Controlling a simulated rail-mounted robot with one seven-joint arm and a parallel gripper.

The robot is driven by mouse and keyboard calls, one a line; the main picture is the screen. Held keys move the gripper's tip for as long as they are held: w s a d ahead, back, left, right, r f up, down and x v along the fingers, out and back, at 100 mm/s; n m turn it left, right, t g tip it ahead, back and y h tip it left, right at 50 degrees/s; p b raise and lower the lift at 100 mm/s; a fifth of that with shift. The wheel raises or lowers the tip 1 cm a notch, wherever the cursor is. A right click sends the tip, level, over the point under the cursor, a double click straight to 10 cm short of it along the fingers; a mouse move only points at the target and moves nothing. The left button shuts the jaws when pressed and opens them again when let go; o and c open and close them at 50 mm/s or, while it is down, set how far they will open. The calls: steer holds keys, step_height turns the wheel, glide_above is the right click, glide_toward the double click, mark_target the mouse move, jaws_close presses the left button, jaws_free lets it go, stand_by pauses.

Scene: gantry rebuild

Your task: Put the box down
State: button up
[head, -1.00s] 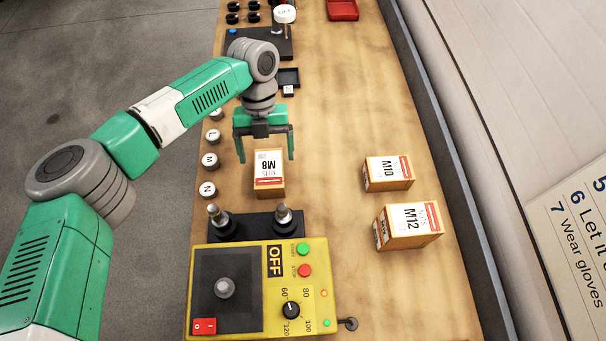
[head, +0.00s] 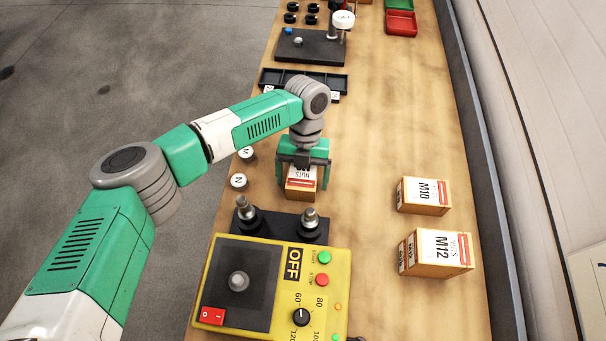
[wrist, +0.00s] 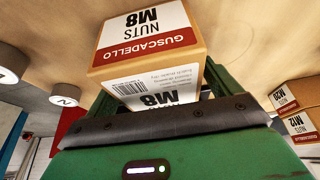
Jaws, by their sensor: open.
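The M8 nuts box (head: 301,190), orange-brown cardboard with a white and red label, appears to rest upright on the wooden bench behind the yellow control unit. My gripper (head: 304,187) is above it with its green fingers open, one on each side of the box. In the head view the gripper hides the box's far part. In the wrist view the box (wrist: 150,42) fills the upper middle, with its M8 label readable. The frames do not show clearly whether either finger touches the box.
The yellow control unit (head: 318,262) with two upright metal posts is in front. The bench between M8 and M10 is clear.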

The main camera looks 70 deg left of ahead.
mark_target(303, 172)
steer(key=shift+f+p, duration=0.25)
steer(key=shift+p, duration=0.05)
stand_by(0.4)
steer(key=c, duration=1.5)
steer(key=shift+b, duration=0.35)
step_height(303, 172, up, 11)
steer(key=shift+f+p, duration=0.2)
steer(key=shift+p, duration=0.9)
